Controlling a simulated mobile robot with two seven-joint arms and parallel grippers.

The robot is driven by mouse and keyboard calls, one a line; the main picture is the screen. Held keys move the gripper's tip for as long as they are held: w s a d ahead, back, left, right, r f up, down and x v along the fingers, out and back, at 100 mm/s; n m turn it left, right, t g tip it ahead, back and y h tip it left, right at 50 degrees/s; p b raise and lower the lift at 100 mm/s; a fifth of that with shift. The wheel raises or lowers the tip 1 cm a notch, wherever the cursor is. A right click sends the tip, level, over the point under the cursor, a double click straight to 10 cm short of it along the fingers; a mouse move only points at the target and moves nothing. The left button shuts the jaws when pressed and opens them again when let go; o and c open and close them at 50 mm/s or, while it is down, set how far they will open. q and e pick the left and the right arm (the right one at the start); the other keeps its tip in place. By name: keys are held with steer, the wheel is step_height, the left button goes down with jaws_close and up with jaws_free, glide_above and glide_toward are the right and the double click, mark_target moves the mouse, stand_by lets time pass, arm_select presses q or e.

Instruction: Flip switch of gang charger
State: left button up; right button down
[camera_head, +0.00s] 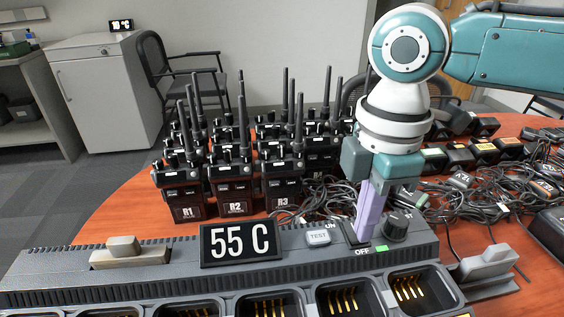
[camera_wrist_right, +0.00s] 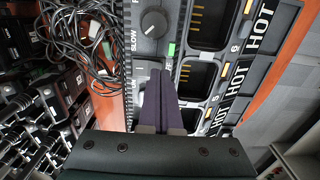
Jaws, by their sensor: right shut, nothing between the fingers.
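The gang charger (camera_head: 190,272) is a long dark grey unit with a row of empty bays along the front edge of the table. Its black switch (camera_head: 353,236) sits between the ON and OFF labels, partly hidden by my fingers, so I cannot tell its position. A small green light (camera_head: 382,248) glows beside it; it also shows in the wrist view (camera_wrist_right: 171,50). My right gripper (camera_head: 367,238) is shut and empty, pointing down with its tips at the switch, apparently touching it. In the wrist view its fingers (camera_wrist_right: 161,80) cover the switch area. My left gripper is out of view.
A TEST button (camera_head: 318,237), a round knob (camera_head: 398,224) and a "55 C" display (camera_head: 240,242) lie near the switch. Several upright radios (camera_head: 234,195) with antennas stand behind the charger. Tangled cables (camera_head: 325,197) and black batteries (camera_head: 482,152) fill the table's right side.

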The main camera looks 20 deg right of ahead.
steer(key=shift+f, duration=0.5)
step_height(320, 180, up, 4)
steer(key=p, duration=0.4)
steer(key=shift+f, duration=0.2)
step_height(320, 180, up, 4)
steer(key=p, duration=0.4)
steer(key=shift+f, duration=0.2)
steer(key=shift+f, duration=0.1)
